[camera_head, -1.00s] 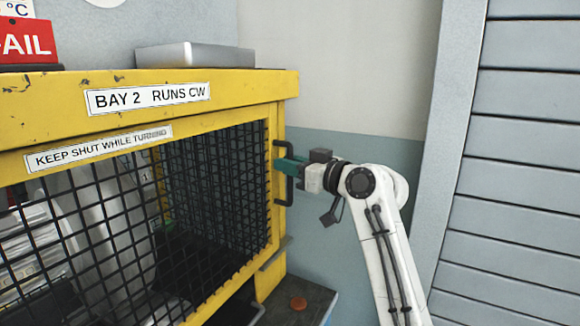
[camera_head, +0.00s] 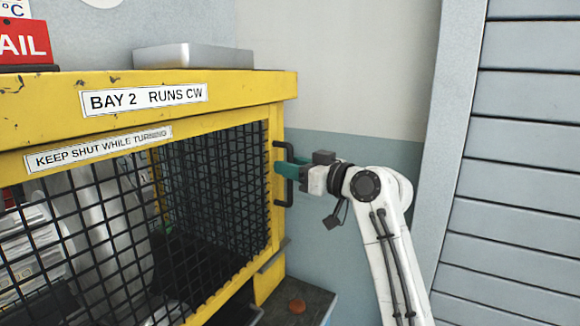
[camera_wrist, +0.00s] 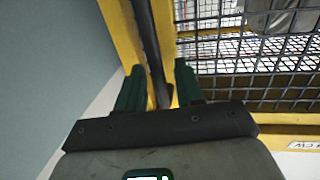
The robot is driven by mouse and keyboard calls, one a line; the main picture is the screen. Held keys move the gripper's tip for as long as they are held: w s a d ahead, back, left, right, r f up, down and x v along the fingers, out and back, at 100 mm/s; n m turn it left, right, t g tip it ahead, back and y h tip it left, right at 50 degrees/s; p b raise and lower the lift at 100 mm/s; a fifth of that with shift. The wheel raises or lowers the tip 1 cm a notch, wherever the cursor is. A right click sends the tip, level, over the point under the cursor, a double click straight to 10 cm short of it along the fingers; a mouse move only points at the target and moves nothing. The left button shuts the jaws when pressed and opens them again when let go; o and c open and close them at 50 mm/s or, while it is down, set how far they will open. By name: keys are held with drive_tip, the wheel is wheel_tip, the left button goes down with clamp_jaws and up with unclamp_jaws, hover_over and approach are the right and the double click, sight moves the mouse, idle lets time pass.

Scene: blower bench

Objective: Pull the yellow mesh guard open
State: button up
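The yellow mesh guard (camera_head: 262,212) is a yellow frame with black wire mesh on the front of the yellow enclosure. It looks shut or nearly so. Its black bar handle (camera_head: 276,186) is upright at its right edge. My gripper (camera_head: 285,169) reaches the handle from the right with green fingers. In the wrist view the handle (camera_wrist: 150,45) runs between the two fingers (camera_wrist: 158,70) of my gripper. The fingers stand apart, with a gap showing on the right of the bar. The mesh guard (camera_wrist: 250,50) fills the right of that view. Contact cannot be made out.
A grey metal box (camera_head: 194,56) and a red sign (camera_head: 24,43) stand on the enclosure top (camera_head: 240,86). A dark ledge with an orange-brown round button (camera_head: 297,306) is below the handle. Slatted grey panels (camera_head: 525,150) are at right. Plain wall lies between.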

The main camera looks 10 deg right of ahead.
drive_tip(key=v, duration=1)
drive_tip(key=shift+b, duration=0.4)
drive_tip(key=s+d+f+m+g+h+p, duration=0.15)
drive_tip(key=s+f, duration=0.35)
drive_tip(key=f, duration=0.5)
drive_tip(key=s+d+f+m+g+h+p, duration=0.1)
drive_tip(key=s+f+m+g+h, duration=0.15)
drive_tip(key=s+f, duration=0.6)
drive_tip(key=s+d+f+m+g+h+p, duration=0.1)
drive_tip(key=s+f+g+h, duration=0.15)
drive_tip(key=f, duration=0.95)
drive_tip(key=s+d+f+m+g+h+p, duration=0.1)
drive_tip(key=s+d+f+g, duration=0.1)
drive_tip(key=s, duration=0.8)
drive_tip(key=s+d+f+m+g+h+p, duration=0.1)
drive_tip(key=s+d+f+g+h, duration=0.1)
drive_tip(key=s+f, duration=0.3)
drive_tip(key=s+d+f+m+g+h, duration=0.1)
drive_tip(key=s+d+f+g+h, duration=0.1)
drive_tip(key=s, duration=1.2)
drive_tip(key=shift+s+d+f+m+p, duration=0.35)
drive_tip(key=shift+d+f, duration=0.4)
drive_tip(key=shift+f, duration=0.25)
